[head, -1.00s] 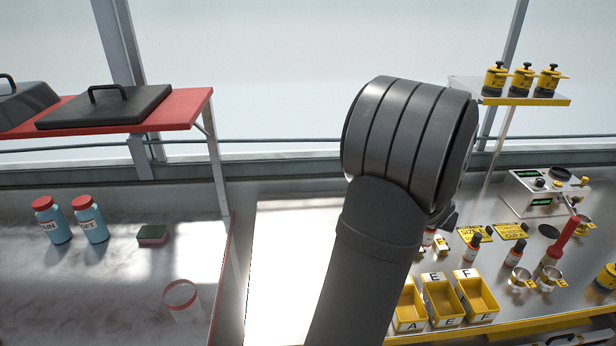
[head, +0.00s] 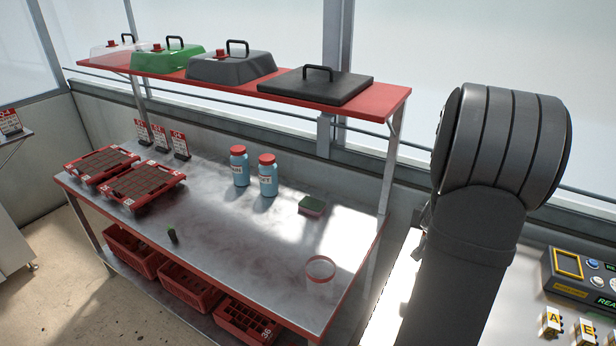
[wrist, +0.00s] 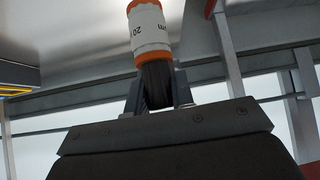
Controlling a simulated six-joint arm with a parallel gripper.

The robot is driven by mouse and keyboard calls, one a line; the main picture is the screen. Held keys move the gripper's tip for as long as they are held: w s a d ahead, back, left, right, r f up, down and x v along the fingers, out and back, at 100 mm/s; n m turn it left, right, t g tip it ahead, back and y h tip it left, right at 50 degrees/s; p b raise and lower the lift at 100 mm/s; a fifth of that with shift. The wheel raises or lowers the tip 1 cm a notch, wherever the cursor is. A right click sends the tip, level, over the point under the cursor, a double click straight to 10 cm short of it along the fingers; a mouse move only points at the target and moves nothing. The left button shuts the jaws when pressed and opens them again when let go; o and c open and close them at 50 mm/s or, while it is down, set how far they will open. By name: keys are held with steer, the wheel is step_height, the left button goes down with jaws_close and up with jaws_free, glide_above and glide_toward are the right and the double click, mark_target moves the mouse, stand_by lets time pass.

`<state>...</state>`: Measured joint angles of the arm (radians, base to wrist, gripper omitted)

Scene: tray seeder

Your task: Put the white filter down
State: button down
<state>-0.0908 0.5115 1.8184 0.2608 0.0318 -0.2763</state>
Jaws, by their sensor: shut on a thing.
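The white filter (wrist: 149,32) is a white cylinder with orange ends and the printed text "20". It shows in the wrist view at the top middle, its upper end near the picture's edge. My gripper (wrist: 157,85) is shut on it, below its lower orange end. The filter looks slightly tilted in that view, and I see no surface touching it. In the head view my arm hides the gripper and the filter.
A metal bench (head: 200,225) holds two blue bottles (head: 239,170) (head: 268,178), a sponge (head: 312,206), a red-rimmed clear cup (head: 320,270) and red trays (head: 143,186). A red shelf (head: 390,105) with lids overhangs its back. The bench's middle front is mostly clear. A control box (head: 590,275) stands right.

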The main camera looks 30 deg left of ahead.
steer(key=s+a+f+n+g+y, duration=0.1)
steer(key=s+a+n+y, duration=0.15)
steer(key=s+a, duration=0.65)
steer(key=s+a+n+g+y, duration=0.1)
steer(key=s+a+n, duration=0.25)
steer(key=a, duration=1.15)
steer(key=s+a+f+n+g+y, duration=0.1)
steer(key=s+a+n+y, duration=0.1)
steer(key=s+a, duration=0.75)
steer(key=shift+w+a+f, duration=0.3)
steer(key=shift+w+f, duration=0.15)
steer(key=shift+f, duration=1.25)
steer(key=shift+w+a+f, duration=0.35)
steer(key=shift+w+f, duration=0.15)
steer(key=shift+f, duration=1.2)
steer(key=shift+w+a+f, duration=0.3)
steer(key=shift+w+f, duration=0.15)
steer(key=shift+f, duration=1.25)
steer(key=c, duration=1.7)
jaws_free()
steer(key=shift+f, duration=0.15)
steer(key=o, duration=0.4)
steer(key=shift+o, duration=0.2)
steer(key=shift+r, duration=0.25)
steer(key=v, duration=1.2)
steer(key=shift+s, duration=0.15)
